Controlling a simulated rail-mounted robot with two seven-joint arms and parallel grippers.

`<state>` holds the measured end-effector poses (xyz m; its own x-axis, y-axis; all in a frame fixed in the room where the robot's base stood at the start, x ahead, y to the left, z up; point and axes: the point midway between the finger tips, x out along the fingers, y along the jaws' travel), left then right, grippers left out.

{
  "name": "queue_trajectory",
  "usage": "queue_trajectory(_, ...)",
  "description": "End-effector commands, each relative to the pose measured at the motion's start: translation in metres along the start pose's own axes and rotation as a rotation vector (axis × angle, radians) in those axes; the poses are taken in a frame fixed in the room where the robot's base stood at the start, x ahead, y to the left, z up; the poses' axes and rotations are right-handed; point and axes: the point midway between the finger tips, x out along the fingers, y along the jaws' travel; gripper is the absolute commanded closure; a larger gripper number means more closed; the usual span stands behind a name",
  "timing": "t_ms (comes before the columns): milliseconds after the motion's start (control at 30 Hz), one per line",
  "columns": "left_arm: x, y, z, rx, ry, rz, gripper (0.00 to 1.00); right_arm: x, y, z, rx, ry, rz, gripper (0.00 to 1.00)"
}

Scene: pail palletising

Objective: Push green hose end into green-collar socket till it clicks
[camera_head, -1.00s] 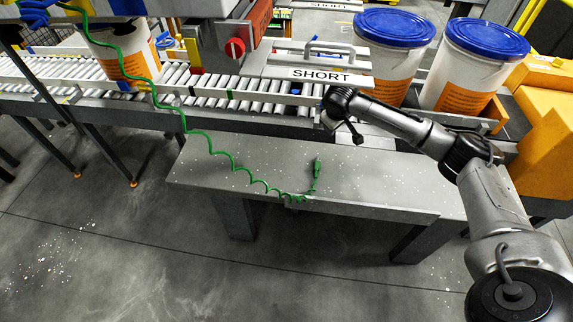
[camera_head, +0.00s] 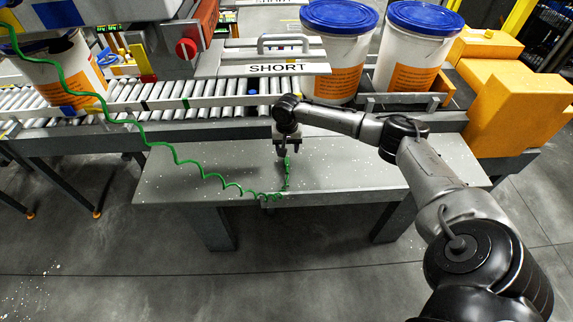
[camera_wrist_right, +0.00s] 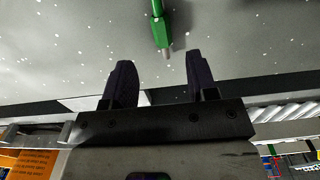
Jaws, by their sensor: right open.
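The green hose end (camera_head: 287,172) lies on the grey bench, joined to a coiled green hose (camera_head: 170,148) that rises to the upper left. My right gripper (camera_head: 281,152) points down just above and beside the hose end. In the right wrist view the gripper (camera_wrist_right: 159,58) has its two dark fingers spread with nothing between them. The hose end (camera_wrist_right: 160,32), with a pale metal tip, lies beyond the fingertips, roughly in line with the gap. I cannot make out a green-collar socket. My left gripper is not in view.
The grey bench (camera_head: 350,172) is otherwise bare. Behind it run a roller conveyor (camera_head: 215,88) and a plate marked SHORT (camera_head: 262,67). White pails with blue lids (camera_head: 338,45) stand at the back, with orange blocks (camera_head: 515,108) at right.

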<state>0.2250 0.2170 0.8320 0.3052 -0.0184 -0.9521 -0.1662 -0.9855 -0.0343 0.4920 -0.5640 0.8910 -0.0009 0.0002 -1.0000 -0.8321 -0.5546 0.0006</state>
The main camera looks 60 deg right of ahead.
Motion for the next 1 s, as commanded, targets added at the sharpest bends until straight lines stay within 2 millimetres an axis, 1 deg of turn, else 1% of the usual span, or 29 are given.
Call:
queue_trajectory(33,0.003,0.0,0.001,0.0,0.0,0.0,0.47,0.008,0.0,0.0,0.0,-0.001,0.001,0.47)
queue_trajectory(100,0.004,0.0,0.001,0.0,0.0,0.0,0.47,0.013,-0.001,0.0,-0.001,-0.001,0.0,0.47)
queue_trajectory(367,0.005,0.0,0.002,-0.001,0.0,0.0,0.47,0.022,0.0,0.0,-0.001,0.0,0.001,0.47)
queue_trajectory(467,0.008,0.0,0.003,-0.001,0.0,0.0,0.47,0.029,0.0,0.001,-0.001,0.0,0.001,0.47)
queue_trajectory(700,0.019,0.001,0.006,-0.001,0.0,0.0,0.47,0.06,-0.001,0.002,-0.001,-0.001,0.001,0.47)
queue_trajectory(800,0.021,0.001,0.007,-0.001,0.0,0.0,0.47,0.07,-0.001,0.002,-0.003,-0.001,0.001,0.47)
queue_trajectory(1000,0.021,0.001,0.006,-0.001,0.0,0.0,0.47,0.071,-0.001,0.002,-0.002,0.001,0.0,0.47)
